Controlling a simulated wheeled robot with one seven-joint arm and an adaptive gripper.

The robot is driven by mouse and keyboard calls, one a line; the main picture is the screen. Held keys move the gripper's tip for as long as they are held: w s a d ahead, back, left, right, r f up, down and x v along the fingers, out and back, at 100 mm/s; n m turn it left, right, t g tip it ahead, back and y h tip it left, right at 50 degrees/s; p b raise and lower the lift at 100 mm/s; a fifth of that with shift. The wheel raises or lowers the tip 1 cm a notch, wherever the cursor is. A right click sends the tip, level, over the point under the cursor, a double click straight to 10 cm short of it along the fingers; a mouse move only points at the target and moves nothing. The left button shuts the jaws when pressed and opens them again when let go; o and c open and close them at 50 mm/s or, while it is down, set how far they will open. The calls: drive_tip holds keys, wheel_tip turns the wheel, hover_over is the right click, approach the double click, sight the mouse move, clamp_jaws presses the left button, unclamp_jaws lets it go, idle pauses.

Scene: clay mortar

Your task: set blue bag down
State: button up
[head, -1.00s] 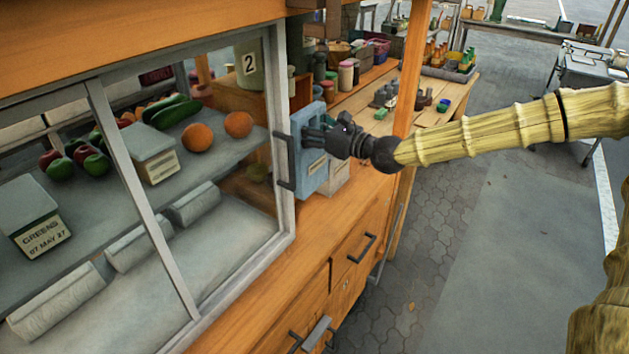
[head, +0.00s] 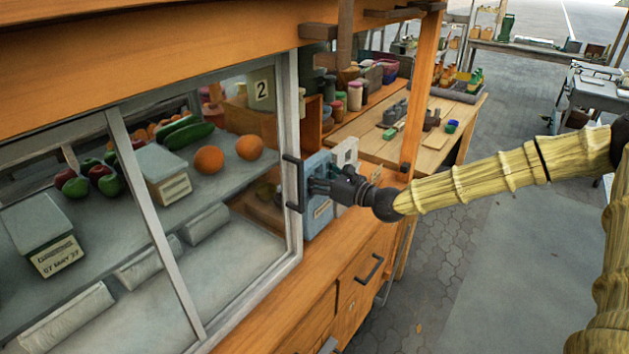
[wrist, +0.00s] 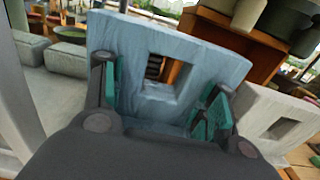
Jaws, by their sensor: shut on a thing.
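The blue bag (head: 313,226) is upright beside the cabinet's window frame, over the wooden counter. My gripper (head: 322,187) is shut on it from the right. In the wrist view the bag (wrist: 213,66), with a square handle hole, stands between the fingers of my gripper (wrist: 160,102), which have green pads. In the head view its base is close to the counter top (head: 340,240); I cannot tell whether it touches. A similar white bag (head: 345,152) stands just behind and to the right, partly hidden. It also shows in the wrist view (wrist: 268,113).
The glass cabinet's frame (head: 291,130) and dark handle (head: 293,185) are close on the left of the bag. A wooden post (head: 421,95) rises to the right. Behind are jars (head: 354,96) and a wooden table (head: 430,145).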

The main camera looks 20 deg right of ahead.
drive_tip(key=shift+f, duration=1.2)
drive_tip(key=o, duration=1)
drive_tip(key=shift+s+d, duration=0.45)
drive_tip(key=shift+b+v, duration=0.75)
drive_tip(key=shift+v, duration=4.6)
